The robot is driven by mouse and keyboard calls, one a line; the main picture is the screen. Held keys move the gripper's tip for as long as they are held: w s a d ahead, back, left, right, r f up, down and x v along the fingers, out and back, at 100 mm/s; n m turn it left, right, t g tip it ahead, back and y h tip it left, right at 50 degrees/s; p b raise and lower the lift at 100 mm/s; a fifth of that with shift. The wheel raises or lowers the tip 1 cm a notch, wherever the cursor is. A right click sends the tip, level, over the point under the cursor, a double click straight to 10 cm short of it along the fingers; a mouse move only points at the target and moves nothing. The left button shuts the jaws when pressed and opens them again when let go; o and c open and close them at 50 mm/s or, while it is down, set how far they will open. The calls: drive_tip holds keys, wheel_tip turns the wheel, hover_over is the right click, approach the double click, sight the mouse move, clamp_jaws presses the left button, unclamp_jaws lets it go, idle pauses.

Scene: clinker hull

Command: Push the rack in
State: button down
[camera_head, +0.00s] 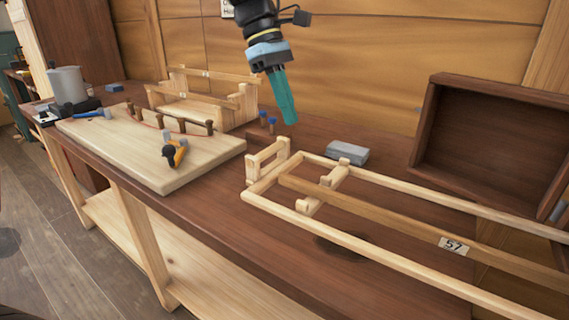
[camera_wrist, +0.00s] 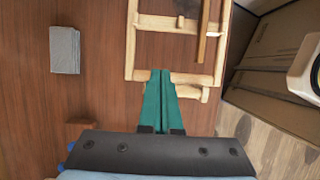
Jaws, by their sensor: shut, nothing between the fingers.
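The rack (camera_head: 330,232) is a long, pale wooden frame lying on the brown bench, running off the right edge in the head view. A darker slat (camera_head: 385,218) marked 57 runs along inside it. A raised cross-piece stands at its left end. The wrist view shows part of the rack (camera_wrist: 131,45) at the top. My gripper (camera_head: 291,122) has teal fingers, shut and empty, pointing down above the bench near the rack's left end. In the wrist view its fingertips (camera_wrist: 161,73) overlap the end bar; I cannot tell whether they touch it.
A grey block (camera_head: 347,152) lies behind the rack. A dark open box (camera_head: 432,125) stands at right. A pale board (camera_head: 140,150) with tools lies at left, with a wooden cradle (camera_head: 208,108) behind it. Two blue-topped pegs (camera_head: 267,124) stand close to my gripper.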

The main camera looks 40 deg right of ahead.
sight(298, 158)
drive_tip(key=x, duration=0.9)
drive_tip(key=shift+w+a+f+p, duration=0.2)
drive_tip(key=shift+a+f+p, duration=0.15)
drive_tip(key=shift+f, duration=0.2)
drive_tip(key=shift+s+d+r+p, duration=0.1)
drive_tip(key=shift+s+d+p, duration=0.2)
drive_tip(key=shift+s, duration=0.6)
drive_tip(key=shift+s+d+r+p, duration=0.15)
drive_tip(key=shift+s+d, duration=0.25)
drive_tip(key=shift+s, duration=0.55)
drive_tip(key=shift+f, duration=0.1)
drive_tip(key=s+d+p, duration=0.3)
drive_tip(key=s, duration=0.7)
drive_tip(key=s+d+p, duration=0.3)
drive_tip(key=s+d, duration=0.1)
drive_tip(key=s, duration=0.7)
drive_tip(key=s+d+p, duration=0.3)
drive_tip(key=s+d, duration=0.1)
drive_tip(key=s, duration=0.6)
drive_tip(key=shift+s+p, duration=0.3)
drive_tip(key=shift+p, duration=0.05)
drive_tip(key=shift+w, duration=0.15)
